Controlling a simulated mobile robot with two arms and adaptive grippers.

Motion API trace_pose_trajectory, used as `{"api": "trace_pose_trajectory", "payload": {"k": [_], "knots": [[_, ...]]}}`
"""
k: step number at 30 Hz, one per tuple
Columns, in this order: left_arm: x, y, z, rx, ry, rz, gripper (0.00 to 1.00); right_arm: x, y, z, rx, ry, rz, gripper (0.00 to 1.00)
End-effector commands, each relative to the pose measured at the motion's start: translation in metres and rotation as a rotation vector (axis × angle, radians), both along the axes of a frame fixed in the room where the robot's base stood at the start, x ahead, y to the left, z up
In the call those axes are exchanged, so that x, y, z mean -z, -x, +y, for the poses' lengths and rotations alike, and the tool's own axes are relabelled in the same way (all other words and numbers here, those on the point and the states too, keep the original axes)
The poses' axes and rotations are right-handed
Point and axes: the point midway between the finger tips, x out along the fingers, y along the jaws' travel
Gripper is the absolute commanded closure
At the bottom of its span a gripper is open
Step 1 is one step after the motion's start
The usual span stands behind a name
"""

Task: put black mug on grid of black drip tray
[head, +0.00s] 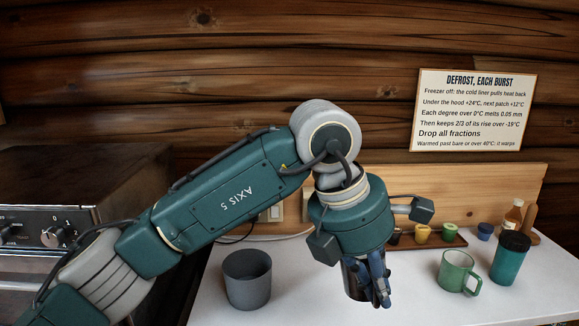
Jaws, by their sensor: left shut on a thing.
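My left gripper (379,292) points down over the white counter, its blue fingers shut on a dark, rounded vessel. This looks like the black mug (354,283); its side shows to the left of the fingers, and the rest is hidden behind them and the wrist. I cannot tell whether its base touches the counter. I cannot make out a black drip tray or its grid; the arm and wrist cover part of the counter. My right gripper is not in view.
A dark grey tub (247,281) stands left of the gripper. A green mug (456,271) and a teal tumbler (509,259) stand to the right. Behind, small yellow (422,234) and green (449,233) cups sit on a brown tray. A steel appliance (50,232) is at left.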

Motion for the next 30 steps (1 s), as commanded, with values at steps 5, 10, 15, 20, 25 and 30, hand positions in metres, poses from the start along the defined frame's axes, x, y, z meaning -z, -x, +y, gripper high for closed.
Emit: {"api": "trace_pose_trajectory", "payload": {"k": [5,10,15,20,25,30], "knots": [[0.009,-0.006,0.018,0.077,0.000,0.002,1.00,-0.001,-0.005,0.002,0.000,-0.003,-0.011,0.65],[0.018,-0.009,0.037,0.175,0.000,0.001,1.00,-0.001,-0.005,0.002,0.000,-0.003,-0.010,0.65],[0.031,-0.012,0.062,0.308,0.000,0.001,1.00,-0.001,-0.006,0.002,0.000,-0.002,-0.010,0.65],[0.047,-0.015,0.097,0.481,0.000,0.004,1.00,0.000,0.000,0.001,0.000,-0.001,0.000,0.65],[0.071,-0.012,0.152,0.773,-0.001,0.007,1.00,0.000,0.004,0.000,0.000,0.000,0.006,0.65],[0.094,0.001,0.215,1.120,-0.001,0.007,1.00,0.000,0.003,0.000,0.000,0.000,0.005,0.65]]}}
